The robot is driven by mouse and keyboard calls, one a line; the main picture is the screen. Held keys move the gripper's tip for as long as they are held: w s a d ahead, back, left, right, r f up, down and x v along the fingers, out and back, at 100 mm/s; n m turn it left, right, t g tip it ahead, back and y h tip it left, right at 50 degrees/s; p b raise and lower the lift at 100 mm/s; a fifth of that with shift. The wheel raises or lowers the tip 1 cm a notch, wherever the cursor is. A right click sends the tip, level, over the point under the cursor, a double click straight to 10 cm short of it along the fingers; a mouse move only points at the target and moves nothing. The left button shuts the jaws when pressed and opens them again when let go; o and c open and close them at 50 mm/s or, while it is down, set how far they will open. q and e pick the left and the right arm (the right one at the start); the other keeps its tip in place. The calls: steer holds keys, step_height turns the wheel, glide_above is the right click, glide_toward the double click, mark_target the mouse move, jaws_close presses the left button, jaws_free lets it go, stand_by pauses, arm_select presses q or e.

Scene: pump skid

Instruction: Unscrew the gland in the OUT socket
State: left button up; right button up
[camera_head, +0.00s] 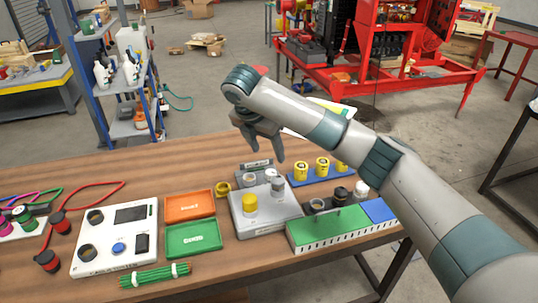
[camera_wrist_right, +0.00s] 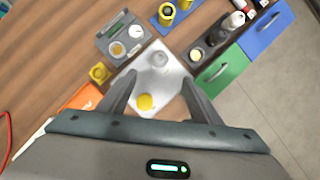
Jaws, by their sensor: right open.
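A light grey box (camera_head: 262,222) stands on the wooden table, with a yellow round part (camera_head: 250,203) and a grey cylindrical part (camera_head: 278,188) upright on its top. In the right wrist view the yellow part (camera_wrist_right: 145,102) lies between my fingers' lines of sight and the grey part (camera_wrist_right: 159,60) is beyond it. I cannot read which socket is OUT, nor tell which part is its gland. My right gripper (camera_head: 266,162) is open and empty, pointing down above and behind the box, apart from it. My left gripper is not in view.
A grey unit with a label (camera_head: 256,165) stands behind the box, a yellow ring (camera_head: 222,190) to its left. Yellow parts stand on a blue rack (camera_head: 318,177) behind right. Orange (camera_head: 189,206) and green trays (camera_head: 193,238) lie left; a green-and-blue bin (camera_head: 325,232) stands right.

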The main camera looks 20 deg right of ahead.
mark_target(278, 177)
steer(key=p+x, duration=0.4)
steer(key=x, duration=1.3)
steer(key=shift+w+f, duration=0.1)
steer(key=shift+f, duration=0.1)
steer(key=c, duration=1.1)
